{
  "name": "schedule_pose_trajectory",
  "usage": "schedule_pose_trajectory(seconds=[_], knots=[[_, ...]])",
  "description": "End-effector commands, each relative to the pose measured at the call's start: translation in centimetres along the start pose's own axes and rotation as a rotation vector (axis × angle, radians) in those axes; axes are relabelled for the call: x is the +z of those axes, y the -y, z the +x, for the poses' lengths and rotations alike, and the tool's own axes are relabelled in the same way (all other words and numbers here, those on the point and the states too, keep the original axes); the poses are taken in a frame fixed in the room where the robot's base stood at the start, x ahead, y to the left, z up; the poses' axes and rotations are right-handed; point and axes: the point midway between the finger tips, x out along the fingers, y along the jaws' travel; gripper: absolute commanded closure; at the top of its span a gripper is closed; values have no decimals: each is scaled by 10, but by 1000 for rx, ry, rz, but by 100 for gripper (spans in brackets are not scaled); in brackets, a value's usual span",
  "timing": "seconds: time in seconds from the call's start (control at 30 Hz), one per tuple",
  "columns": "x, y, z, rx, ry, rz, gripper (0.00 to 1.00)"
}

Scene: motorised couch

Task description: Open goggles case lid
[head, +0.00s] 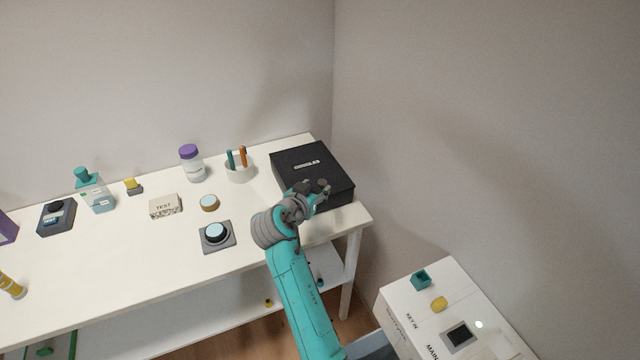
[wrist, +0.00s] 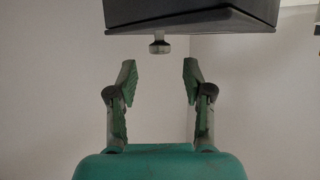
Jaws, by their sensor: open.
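The goggles case is a black box (head: 304,162) with a small label on top, at the right end of the white table. Its lid looks shut. In the wrist view the dark case (wrist: 190,14) fills the top, with a small metallic knob (wrist: 159,47) sticking out below its edge. My gripper (head: 322,187) is at the front of the case in the head view. In the wrist view my gripper (wrist: 158,72) is open and empty, its two fingers apart on either side of the knob's line, short of the knob. The arm hides part of the case's front.
A white panel unit (head: 450,300) stands at lower right. Walls rise behind and to the right.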

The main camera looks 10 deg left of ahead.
Motion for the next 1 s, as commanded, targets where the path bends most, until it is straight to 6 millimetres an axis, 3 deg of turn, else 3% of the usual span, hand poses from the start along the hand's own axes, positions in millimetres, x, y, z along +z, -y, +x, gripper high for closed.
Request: schedule_pose_trajectory(seconds=[0.1, 0.3, 0.67, 0.9, 1.0], knots=[[-1, -1, 20, 2, 0, 1, 49], [-1, 0, 39, -1, -1, 0, 49], [0, 0, 44, -1, 0, 1, 49], [0, 0, 44, -1, 0, 1, 100], [0, 0, 43, -1, 0, 1, 100]])
